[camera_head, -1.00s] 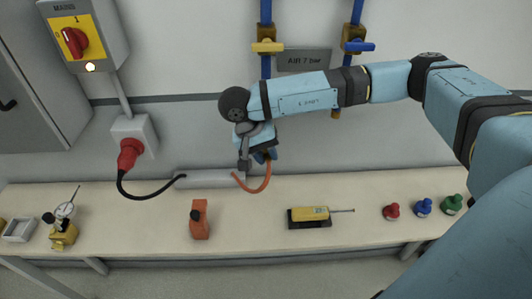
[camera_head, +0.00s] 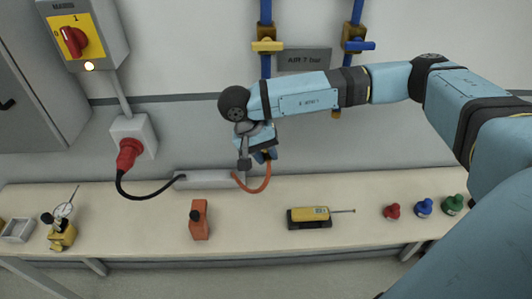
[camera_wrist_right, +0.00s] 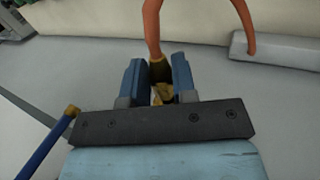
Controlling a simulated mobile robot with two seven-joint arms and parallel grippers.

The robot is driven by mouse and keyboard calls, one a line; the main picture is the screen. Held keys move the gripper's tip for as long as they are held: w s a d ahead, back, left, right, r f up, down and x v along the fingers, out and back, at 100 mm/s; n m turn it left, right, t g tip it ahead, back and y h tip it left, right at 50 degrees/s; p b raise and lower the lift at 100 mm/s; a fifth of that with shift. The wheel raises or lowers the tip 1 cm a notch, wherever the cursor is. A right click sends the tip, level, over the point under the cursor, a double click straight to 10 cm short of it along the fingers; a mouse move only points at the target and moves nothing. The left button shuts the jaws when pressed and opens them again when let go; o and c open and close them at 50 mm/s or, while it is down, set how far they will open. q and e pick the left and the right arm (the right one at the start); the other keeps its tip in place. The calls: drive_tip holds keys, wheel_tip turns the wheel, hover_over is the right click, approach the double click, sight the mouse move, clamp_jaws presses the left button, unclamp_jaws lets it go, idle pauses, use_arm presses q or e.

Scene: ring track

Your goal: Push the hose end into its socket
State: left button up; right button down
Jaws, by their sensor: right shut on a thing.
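An orange hose (camera_head: 262,186) curves up from the grey block on the bench to my right gripper (camera_head: 262,155). In the right wrist view the orange hose (camera_wrist_right: 152,28) ends in a brass-coloured fitting (camera_wrist_right: 158,70) between the blue fingers of my right gripper (camera_wrist_right: 159,85). The gripper is shut on this hose end. In the head view the hose end is mostly hidden by the gripper. The gripper is below the left blue air pipe (camera_head: 266,68). I cannot make out the socket, which may be hidden behind the wrist. My left gripper is not in view.
A yellow valve handle (camera_head: 267,46) and a blue valve handle (camera_head: 361,46) sit on the wall pipes. The grey block (camera_head: 205,179) lies at the bench's back. An orange tool (camera_head: 199,219), a yellow instrument (camera_head: 309,216) and coloured knobs (camera_head: 424,208) stand on the bench.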

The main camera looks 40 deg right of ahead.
sight(265, 151)
drive_tip(key=shift+w+d+b, duration=0.3)
drive_tip(key=shift+w+b, duration=0.15)
drive_tip(key=shift+w, duration=0.1)
idle(0.6)
drive_tip(key=c, duration=0.8)
unclamp_jaws()
drive_tip(key=shift+c, duration=0.2)
drive_tip(key=v, duration=0.4)
drive_tip(key=shift+w+a+r+b, duration=0.1)
drive_tip(key=shift+r+b, duration=0.2)
drive_tip(key=shift+b, duration=0.1)
drive_tip(key=w+a+b, duration=0.2)
drive_tip(key=w+a, duration=0.4)
drive_tip(key=a, duration=0.4)
drive_tip(key=shift+a+r, duration=0.15)
drive_tip(key=shift+w, duration=0.1)
